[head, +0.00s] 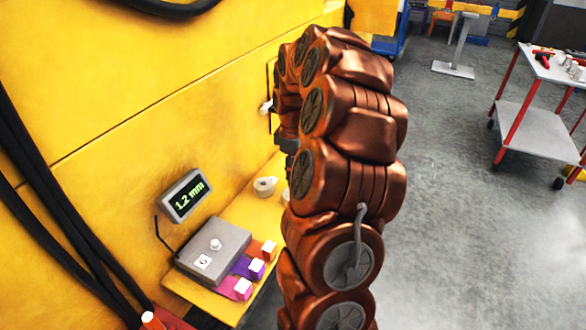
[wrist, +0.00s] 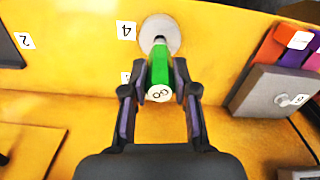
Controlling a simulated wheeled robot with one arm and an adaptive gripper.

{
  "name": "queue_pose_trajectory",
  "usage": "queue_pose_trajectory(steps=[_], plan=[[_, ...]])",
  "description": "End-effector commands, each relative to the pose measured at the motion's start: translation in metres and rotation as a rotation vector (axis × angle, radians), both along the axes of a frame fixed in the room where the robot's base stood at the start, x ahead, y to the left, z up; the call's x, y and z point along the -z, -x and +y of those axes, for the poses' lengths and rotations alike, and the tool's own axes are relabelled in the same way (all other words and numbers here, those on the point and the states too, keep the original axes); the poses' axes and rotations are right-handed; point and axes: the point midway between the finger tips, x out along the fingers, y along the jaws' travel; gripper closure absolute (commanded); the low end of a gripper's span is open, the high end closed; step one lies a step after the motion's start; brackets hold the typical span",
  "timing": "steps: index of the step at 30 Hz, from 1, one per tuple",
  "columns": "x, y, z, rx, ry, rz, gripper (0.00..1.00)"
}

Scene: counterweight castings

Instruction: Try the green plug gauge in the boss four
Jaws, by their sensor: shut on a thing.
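The green plug gauge (wrist: 160,72) is between the fingers of my gripper (wrist: 160,92) in the wrist view, with a white end marked with dark characters facing the camera. My gripper is shut on it. The gauge's far, dark tip meets the pale round face of boss four (wrist: 160,32), beside a white label "4" (wrist: 125,31) on the yellow casting (wrist: 80,60). I cannot tell whether the tip is inside the bore or only at its mouth. In the head view my arm hides the gripper and the gauge.
A red-framed cart (head: 540,125) stands right; open floor lies between.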

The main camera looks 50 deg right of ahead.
Motion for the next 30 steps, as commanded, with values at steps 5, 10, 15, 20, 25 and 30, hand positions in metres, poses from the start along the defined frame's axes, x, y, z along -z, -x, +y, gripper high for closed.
queue_pose_trajectory(steps=[5,10,15,20,25,30], plan=[[0.0003,0.0,-0.0001,0.0,0.0,0.0,1.0],[0.0018,0.0,-0.0001,0.0,0.0,0.0,1.0],[0.0035,0.0,-0.0001,0.0,0.0,0.0,1.0],[0.0051,0.0,-0.0001,0.0,0.0,0.0,1.0],[0.0066,0.0,-0.0001,0.0,0.0,0.0,1.0],[0.0083,0.0,-0.0001,0.0,0.0,0.0,1.0]])
